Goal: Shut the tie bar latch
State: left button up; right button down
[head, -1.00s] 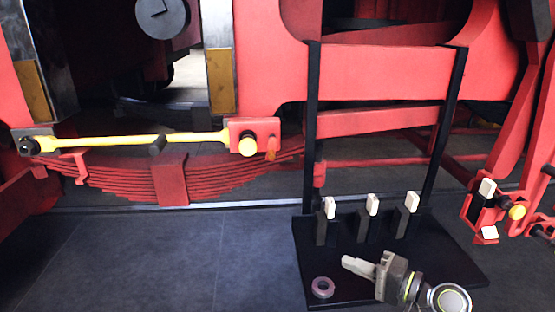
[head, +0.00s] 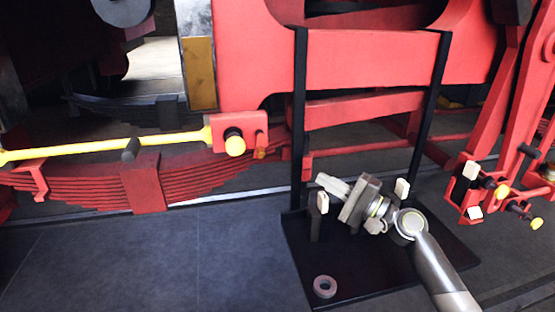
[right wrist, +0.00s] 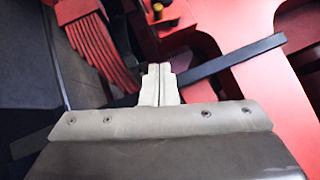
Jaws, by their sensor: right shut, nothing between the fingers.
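The yellow tie bar (head: 100,147) runs across the left half of the head view, in front of a red leaf spring. Its right end enters a red bracket (head: 222,122) with a yellow-ended round pin (head: 235,146). A small orange-brown piece (head: 261,150), perhaps the latch, hangs at the bracket's right side. The bracket also shows at the top of the right wrist view (right wrist: 165,22). My right gripper (head: 321,179) is shut and empty, right of and lower than the bracket in the picture, apart from it. Its closed fingers show in the wrist view (right wrist: 158,70). My left gripper is out of view.
A black stand with upright posts (head: 298,120) and a base plate (head: 370,285) is beside my right gripper. White-topped blocks (head: 323,203) and a ring (head: 324,287) are on the base. Red rods (head: 490,130) stand at right. Floor at lower left is clear.

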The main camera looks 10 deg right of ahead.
aim_at(261, 149)
jog(key=s+a+p+x, duration=0.2)
jog(key=p+x, duration=0.5)
jog(key=x, duration=0.5)
jog(key=shift+a+r, duration=0.15)
jog(key=shift+r, duration=0.3)
jog(key=shift+w, duration=0.1)
